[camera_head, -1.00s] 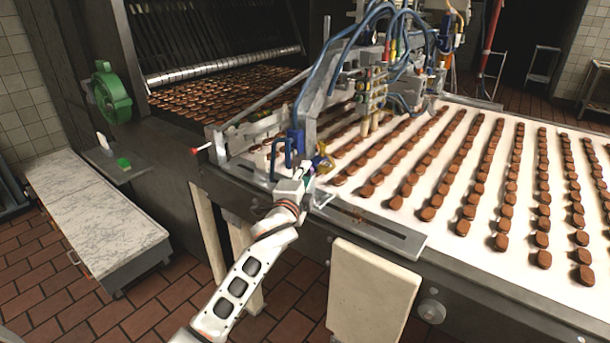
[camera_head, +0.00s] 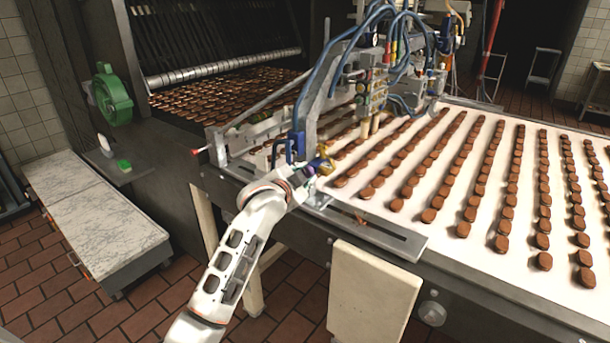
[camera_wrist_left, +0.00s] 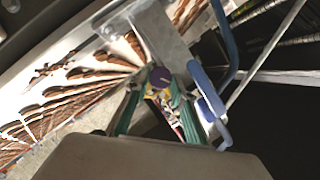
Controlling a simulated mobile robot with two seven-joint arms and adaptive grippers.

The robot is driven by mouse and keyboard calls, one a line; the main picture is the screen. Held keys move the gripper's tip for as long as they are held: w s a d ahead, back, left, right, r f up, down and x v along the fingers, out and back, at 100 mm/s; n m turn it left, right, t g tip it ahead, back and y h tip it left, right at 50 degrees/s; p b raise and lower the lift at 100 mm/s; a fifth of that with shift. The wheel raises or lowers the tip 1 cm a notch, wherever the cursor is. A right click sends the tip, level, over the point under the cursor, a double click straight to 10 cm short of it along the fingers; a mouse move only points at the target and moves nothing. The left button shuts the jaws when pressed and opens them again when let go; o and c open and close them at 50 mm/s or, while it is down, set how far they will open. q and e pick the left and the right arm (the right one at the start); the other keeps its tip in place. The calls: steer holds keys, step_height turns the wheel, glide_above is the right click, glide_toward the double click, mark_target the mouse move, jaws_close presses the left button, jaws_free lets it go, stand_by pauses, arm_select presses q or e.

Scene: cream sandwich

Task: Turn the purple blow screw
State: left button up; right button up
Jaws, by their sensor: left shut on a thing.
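The purple blow screw (camera_wrist_left: 159,77) shows as a round purple knob in the left wrist view, at the end of a grey metal bracket (camera_wrist_left: 160,35). The teal fingers of my left gripper (camera_wrist_left: 160,94) stand on either side of it and are shut on it. In the head view my left gripper (camera_head: 306,174) is at the near side of the machine head, beside a yellow part (camera_head: 323,165) and a blue handle (camera_head: 296,146). The screw is too small and covered there to make out clearly. My right gripper is in neither view.
The white conveyor (camera_head: 480,185) carries rows of brown biscuits to the right. Blue hoses (camera_head: 338,48) and valves crowd above the gripper. The blue handle is close beside the fingers in the wrist view (camera_wrist_left: 210,105). A marble-topped cabinet (camera_head: 95,210) stands at left.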

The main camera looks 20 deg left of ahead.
arm_select(q)
steer(key=shift+f, duration=0.15)
stand_by(0.3)
steer(key=o, duration=1.1)
steer(key=shift+a, duration=0.1)
steer(key=v, duration=1.2)
steer(key=s+f+n+g, duration=0.1)
steer(key=s+f, duration=0.5)
steer(key=f, duration=0.4)
steer(key=s+f+n+g, duration=0.1)
steer(key=s+f+n, duration=0.1)
steer(key=s+f, duration=0.65)
steer(key=s+f+n+g, duration=0.1)
steer(key=s+f, duration=0.3)
steer(key=f, duration=0.9)
steer(key=s+f+n, duration=0.1)
steer(key=s+f, duration=0.3)
steer(key=s, duration=0.2)
steer(key=s+d+f+n+g+h, duration=0.1)
steer(key=s+f, duration=0.3)
steer(key=s, duration=0.2)
steer(key=shift+s+d, duration=0.2)
steer(key=shift+s, duration=0.2)
